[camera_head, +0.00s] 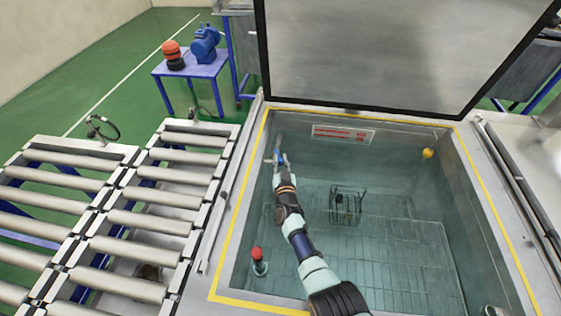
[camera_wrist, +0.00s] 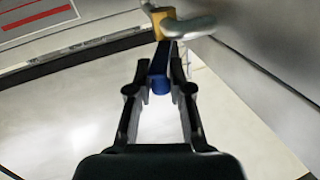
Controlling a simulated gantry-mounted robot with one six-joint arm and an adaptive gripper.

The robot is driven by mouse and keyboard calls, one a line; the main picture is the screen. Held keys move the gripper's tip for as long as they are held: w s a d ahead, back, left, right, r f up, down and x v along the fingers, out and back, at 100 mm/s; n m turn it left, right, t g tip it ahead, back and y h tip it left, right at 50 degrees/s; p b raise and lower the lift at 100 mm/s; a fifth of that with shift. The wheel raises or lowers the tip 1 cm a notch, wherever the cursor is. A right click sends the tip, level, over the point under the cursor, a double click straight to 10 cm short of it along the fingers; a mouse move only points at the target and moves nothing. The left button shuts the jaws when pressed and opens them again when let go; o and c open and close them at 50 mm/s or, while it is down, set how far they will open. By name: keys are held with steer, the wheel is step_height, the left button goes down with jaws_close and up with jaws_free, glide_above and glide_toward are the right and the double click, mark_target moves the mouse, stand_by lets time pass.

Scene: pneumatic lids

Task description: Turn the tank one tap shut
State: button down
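The tank tap (camera_wrist: 158,20) has a brass-coloured body with a bent grey pipe and a blue lever handle (camera_wrist: 160,76). It is on the tank's back-left side, small in the head view, where the blue handle (camera_head: 279,156) shows at my fingertips. My gripper (camera_wrist: 161,62) reaches up to it, with one finger on each side of the blue lever. The fingers look closed against the lever's sides. The lever points from the brass body back toward my palm. My gripper (camera_head: 281,160) hides part of the tap in the head view.
The open tank (camera_head: 400,225) holds a wire basket (camera_head: 346,205) on a grid floor. A red-topped fitting (camera_head: 257,254) stands near the left wall, and a yellow ball (camera_head: 428,153) is at the back right. The raised lid (camera_head: 395,50) stands behind. Roller conveyors (camera_head: 125,220) lie left.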

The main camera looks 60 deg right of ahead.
stand_by(0.3)
steer(key=shift+w+a+r+m+g+h+p, duration=0.1)
steer(key=shift+w+a+m+g+h+p, duration=0.15)
steer(key=shift+w+m+g+h+p, duration=0.25)
steer(key=g, duration=0.1)
steer(key=m+g+b, duration=0.1)
steer(key=shift+w+a+m+g+h, duration=0.1)
steer(key=shift+a+m+g+h, duration=0.1)
steer(key=shift+m+g+h, duration=0.15)
steer(key=c, duration=1.1)
jaws_free()
steer(key=shift+o, duration=0.2)
